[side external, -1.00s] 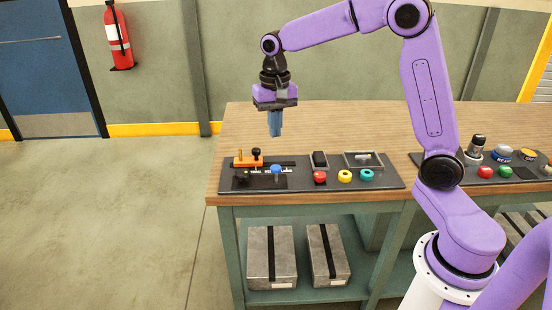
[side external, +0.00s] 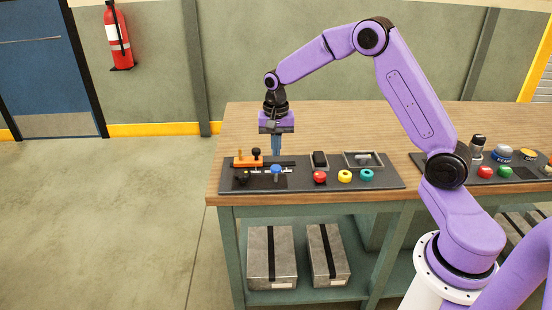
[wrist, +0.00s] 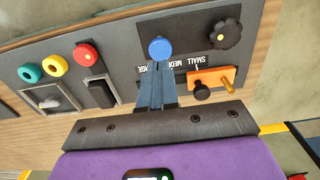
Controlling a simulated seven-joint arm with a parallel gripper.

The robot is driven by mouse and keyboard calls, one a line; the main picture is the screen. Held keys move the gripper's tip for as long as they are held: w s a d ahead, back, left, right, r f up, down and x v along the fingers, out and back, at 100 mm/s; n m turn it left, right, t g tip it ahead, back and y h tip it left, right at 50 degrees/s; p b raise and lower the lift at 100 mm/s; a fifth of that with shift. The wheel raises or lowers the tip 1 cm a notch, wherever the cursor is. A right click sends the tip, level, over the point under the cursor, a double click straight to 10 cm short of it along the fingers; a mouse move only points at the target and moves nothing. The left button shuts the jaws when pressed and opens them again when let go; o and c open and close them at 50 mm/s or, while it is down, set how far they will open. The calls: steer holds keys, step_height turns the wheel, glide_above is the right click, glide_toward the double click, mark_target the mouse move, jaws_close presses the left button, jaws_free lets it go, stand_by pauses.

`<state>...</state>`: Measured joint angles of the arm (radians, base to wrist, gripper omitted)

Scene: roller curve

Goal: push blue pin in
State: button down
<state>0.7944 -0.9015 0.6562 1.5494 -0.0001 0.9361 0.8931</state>
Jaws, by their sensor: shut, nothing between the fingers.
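The blue pin (side external: 276,169) stands on the dark plate of the panel on the bench, its round blue head up. In the wrist view the blue pin (wrist: 160,48) shows just beyond my fingertips. My gripper (side external: 276,153) points down above and slightly behind the pin, its blue fingers shut and empty. In the wrist view my gripper (wrist: 157,66) has its fingertips overlapping the near edge of the pin head; I cannot tell whether they touch.
An orange block (side external: 248,161) with a black knob and a brass pin sits just left. A black star knob (side external: 241,178) is at front left. Red (side external: 320,177), yellow (side external: 345,176) and teal (side external: 367,174) buttons lie to the right, with a black rocker (side external: 320,159) behind.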

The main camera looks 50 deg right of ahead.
mark_target(276, 167)
steer(key=shift+f, duration=2)
steer(key=shift+s+f, duration=0.1)
steer(key=shift+f, duration=1.5)
